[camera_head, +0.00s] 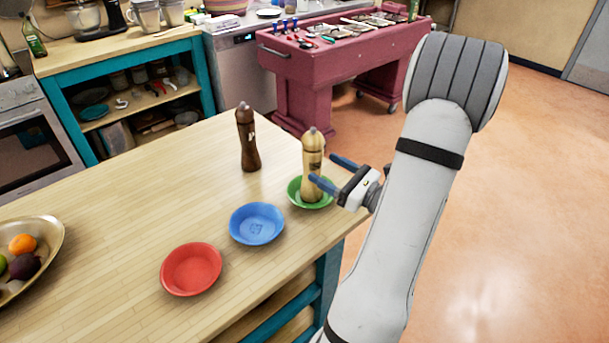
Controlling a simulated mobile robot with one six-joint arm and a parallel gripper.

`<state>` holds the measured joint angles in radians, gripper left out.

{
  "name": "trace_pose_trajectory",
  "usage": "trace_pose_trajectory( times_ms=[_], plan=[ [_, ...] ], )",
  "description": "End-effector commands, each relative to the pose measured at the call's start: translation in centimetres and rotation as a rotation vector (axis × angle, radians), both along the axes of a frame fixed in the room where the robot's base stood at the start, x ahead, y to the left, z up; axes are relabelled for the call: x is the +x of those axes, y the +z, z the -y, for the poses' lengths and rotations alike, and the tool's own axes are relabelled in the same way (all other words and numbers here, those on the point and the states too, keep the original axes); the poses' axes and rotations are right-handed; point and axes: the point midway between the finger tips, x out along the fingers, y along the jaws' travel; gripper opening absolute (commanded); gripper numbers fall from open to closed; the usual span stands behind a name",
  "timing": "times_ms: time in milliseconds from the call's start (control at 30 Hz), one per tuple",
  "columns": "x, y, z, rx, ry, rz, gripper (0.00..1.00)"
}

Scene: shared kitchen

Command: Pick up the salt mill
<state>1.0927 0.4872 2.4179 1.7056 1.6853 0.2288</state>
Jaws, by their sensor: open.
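Two mills stand upright on the wooden table. The pale wooden one (312,150), which looks like the salt mill, stands in a green bowl (323,203) near the table's right edge. The dark brown one (247,140) stands on bare wood to its left and farther back. My gripper (322,168) is open and reaches in from the right at the pale mill's mid-height. Its nearer finger crosses in front of the mill; the farther finger ends just right of it. I cannot tell whether either finger touches it.
A blue bowl (257,223) and a red bowl (191,269) sit empty to the left of the green one. A metal fruit bowl (50,232) is at the far left. The table between them is clear. A pink cart (330,70) stands beyond the table.

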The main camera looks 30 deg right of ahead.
Motion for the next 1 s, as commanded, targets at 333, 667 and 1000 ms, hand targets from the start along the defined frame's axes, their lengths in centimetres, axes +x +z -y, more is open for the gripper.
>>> trace_pose_trajectory(
  times_ms=[333,667,1000],
  plan=[
    [2.4,0.3,-0.2,0.012,-0.025,0.004,0.71],
    [6.5,0.8,-1.2,0.01,-0.029,0.004,0.71],
    [7.0,0.7,-1.4,0.01,-0.032,0.004,0.69]
  ],
)
